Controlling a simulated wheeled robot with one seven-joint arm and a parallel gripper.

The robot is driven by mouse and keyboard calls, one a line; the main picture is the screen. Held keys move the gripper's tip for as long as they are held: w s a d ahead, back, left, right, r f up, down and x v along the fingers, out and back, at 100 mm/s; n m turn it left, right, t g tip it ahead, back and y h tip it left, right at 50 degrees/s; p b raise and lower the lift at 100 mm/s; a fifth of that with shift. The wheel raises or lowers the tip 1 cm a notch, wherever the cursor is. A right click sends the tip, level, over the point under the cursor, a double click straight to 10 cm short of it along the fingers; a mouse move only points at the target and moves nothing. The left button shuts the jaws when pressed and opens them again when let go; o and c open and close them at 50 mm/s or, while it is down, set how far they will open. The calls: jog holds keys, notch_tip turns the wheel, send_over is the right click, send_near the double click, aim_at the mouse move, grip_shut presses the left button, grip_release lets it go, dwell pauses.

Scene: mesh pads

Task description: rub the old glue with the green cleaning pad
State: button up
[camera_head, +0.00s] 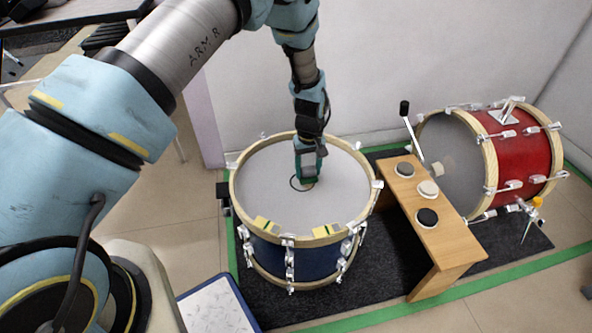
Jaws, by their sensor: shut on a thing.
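My gripper (310,168) points down over the grey head of the blue drum (263,172), a little right of its middle. It is shut on the green cleaning pad (307,180), which shows only as a small dark green edge between and below the fingers. The pad is at or just above the drum head; I cannot tell if it touches. A small tan patch, perhaps the old glue (309,186), shows just under the pad. A thin dark ring mark (293,184) lies around this spot, partly hidden by the gripper.
A wooden bench (447,240) stands right of the drum with black and white round pads on it. A red drum (515,160) lies on its side behind it. A blue-edged tray (215,308) is at the lower left.

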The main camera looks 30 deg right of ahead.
jog(key=shift+f, duration=0.1)
jog(key=shift+w+a+f+p, duration=0.1)
jog(key=shift+w+a+p, duration=0.15)
jog(key=shift+a, duration=0.4)
jog(key=shift+w+a+f+p, duration=0.1)
jog(key=shift+w+a+p, duration=0.1)
jog(key=shift+a, duration=0.45)
jog(key=shift+w+a+p, duration=0.15)
jog(key=shift+w+a, duration=0.1)
jog(key=shift+a, duration=0.4)
jog(key=shift+w+a+p, duration=0.3)
jog(key=shift+a, duration=0.6)
jog(key=shift+w+a+p, duration=0.3)
jog(key=shift+a, duration=0.6)
jog(key=r+p, duration=0.3)
jog(key=r, duration=0.1)
jog(key=shift+d, duration=0.25)
jog(key=shift+r+p, duration=0.75)
jog(key=shift+r, duration=0.45)
jog(key=shift+d+r, duration=0.1)
